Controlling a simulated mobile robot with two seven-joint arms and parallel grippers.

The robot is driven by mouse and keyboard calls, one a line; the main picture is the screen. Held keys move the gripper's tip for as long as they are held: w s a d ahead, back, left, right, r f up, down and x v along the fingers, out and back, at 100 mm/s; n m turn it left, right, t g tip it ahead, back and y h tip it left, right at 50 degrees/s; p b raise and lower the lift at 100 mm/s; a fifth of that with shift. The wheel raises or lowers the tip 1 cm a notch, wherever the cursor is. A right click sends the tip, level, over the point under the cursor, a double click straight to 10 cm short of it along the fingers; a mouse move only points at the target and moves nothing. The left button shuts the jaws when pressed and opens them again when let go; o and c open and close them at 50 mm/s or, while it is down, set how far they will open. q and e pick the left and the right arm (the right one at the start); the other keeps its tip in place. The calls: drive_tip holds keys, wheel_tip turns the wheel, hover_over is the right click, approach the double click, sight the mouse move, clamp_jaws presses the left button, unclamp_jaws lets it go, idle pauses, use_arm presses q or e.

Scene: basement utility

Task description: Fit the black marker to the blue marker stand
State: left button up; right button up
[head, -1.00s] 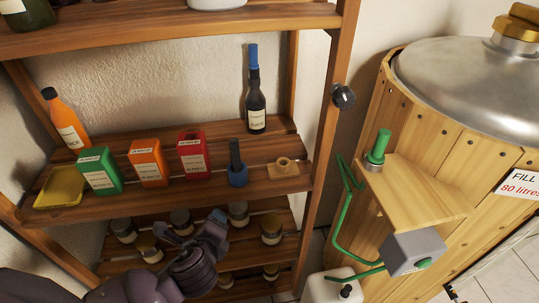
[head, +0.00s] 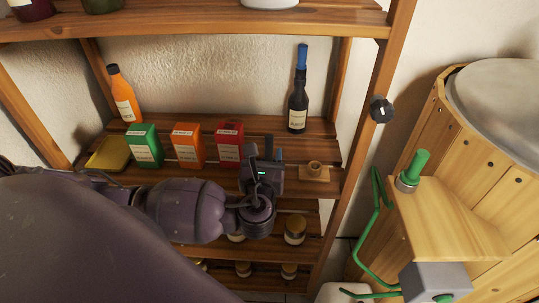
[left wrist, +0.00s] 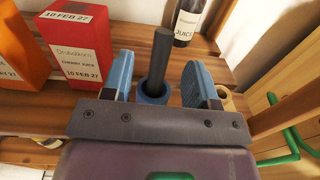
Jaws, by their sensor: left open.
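In the left wrist view the black marker (left wrist: 157,58) stands upright with its lower end in the blue marker stand (left wrist: 151,95), on the wooden shelf. How deep it sits I cannot tell. My left gripper (left wrist: 158,66) is open, its two blue-padded fingers on either side of the marker and stand, with gaps visible. In the head view my left gripper (head: 266,162) is at the shelf's front edge and covers most of the stand. My right gripper is not in view.
A red carton (head: 229,143) stands just left of the gripper. A wooden holder (head: 314,172) is close on its right. A dark bottle with a blue cap (head: 298,112) stands behind. Orange (head: 187,147) and green (head: 145,146) cartons stand farther left. A shelf post (head: 362,120) rises on the right.

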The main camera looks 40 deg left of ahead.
sight(268, 144)
use_arm(q)
drive_tip(key=shift+x, duration=2.7)
drive_tip(key=shift+d, duration=0.1)
